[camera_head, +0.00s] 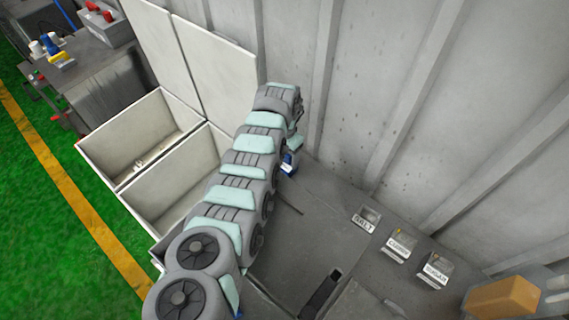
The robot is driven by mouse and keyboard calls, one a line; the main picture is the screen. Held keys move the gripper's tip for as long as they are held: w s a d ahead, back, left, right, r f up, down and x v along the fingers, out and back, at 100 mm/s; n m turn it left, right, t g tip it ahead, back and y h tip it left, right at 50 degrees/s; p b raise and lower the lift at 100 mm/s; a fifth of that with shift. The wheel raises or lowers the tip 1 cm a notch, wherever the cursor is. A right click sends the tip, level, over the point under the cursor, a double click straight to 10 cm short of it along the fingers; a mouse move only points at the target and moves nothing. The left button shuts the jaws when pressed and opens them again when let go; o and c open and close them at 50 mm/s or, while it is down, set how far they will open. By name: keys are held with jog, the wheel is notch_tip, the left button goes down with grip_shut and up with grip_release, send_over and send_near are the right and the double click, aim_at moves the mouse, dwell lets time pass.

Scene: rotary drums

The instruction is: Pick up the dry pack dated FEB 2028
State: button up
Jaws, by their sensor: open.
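No pack with a readable FEB 2028 date shows in the head view. Three small containers with printed labels stand on the grey surface at the right: a left one (366,218), a middle one (400,245) and a right one (435,271). The right label seems to read SUGAR; no dates can be made out. My gripper (288,166) is the small blue-and-white end below my arm's far wrist, near the wall. It is open, largely hidden by my arm, and well left of the labelled containers. I see nothing held in it.
Two open white bins (143,137) with raised lids stand left of my arm. An orange-brown box (503,299) is at the lower right. A ribbed grey wall (420,100) rises behind. A cluttered grey bench (103,72) stands at the upper left.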

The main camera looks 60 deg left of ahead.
jog(key=shift+c, duration=0.5)
grip_shut()
dwell(0.3)
